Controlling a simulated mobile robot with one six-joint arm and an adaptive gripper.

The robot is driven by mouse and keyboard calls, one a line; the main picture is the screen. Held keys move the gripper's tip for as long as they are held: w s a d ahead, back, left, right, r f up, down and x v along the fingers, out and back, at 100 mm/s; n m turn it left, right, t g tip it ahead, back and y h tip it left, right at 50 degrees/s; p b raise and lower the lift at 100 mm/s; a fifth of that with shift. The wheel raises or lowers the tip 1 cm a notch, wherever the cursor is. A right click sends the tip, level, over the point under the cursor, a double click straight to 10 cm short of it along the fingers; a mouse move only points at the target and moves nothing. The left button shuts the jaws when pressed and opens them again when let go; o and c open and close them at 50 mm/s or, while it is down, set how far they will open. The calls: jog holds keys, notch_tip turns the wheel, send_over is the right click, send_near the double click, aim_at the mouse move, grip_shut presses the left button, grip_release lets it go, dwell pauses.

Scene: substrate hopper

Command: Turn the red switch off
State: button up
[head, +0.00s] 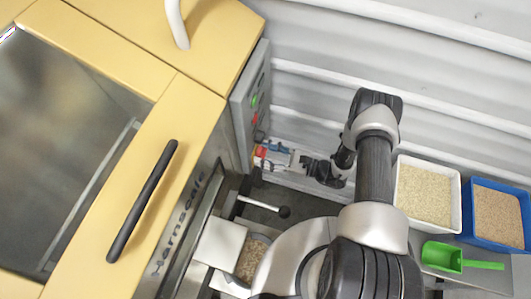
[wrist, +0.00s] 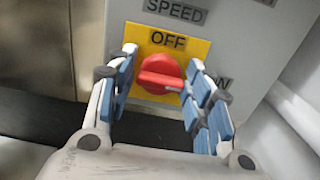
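The red switch (wrist: 161,74) is a round knob with a raised grip, mounted on a yellow plate (wrist: 191,48) on a grey panel. The word OFF stands above the knob; another label to its right is mostly hidden by a finger. The grip lies roughly sideways, not pointing up at OFF. My gripper (wrist: 163,62) is open, with a blue-padded finger on either side of the knob; contact cannot be told. In the head view the red switch (head: 261,152) shows small at the panel's lower end, with my gripper (head: 272,150) at it.
The yellow machine (head: 200,120) with a black handle (head: 142,200) fills the left. The grey control panel (head: 250,105) has green and red buttons. A white bin (head: 400,200), a blue bin (head: 468,220) and a green scoop (head: 442,257) stand right of my arm. A corrugated wall is behind.

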jog(key=c, duration=0.6)
jog(key=shift+n, duration=0.3)
jog(key=n+b, duration=0.1)
jog(key=n, duration=0.2)
jog(key=shift+n, duration=0.3)
jog(key=n, duration=0.3)
jog(key=shift+n, duration=0.3)
jog(key=n+b, duration=0.1)
jog(key=n, duration=0.4)
jog(key=shift+n, duration=2.5)
jog(key=shift+c, duration=0.2)
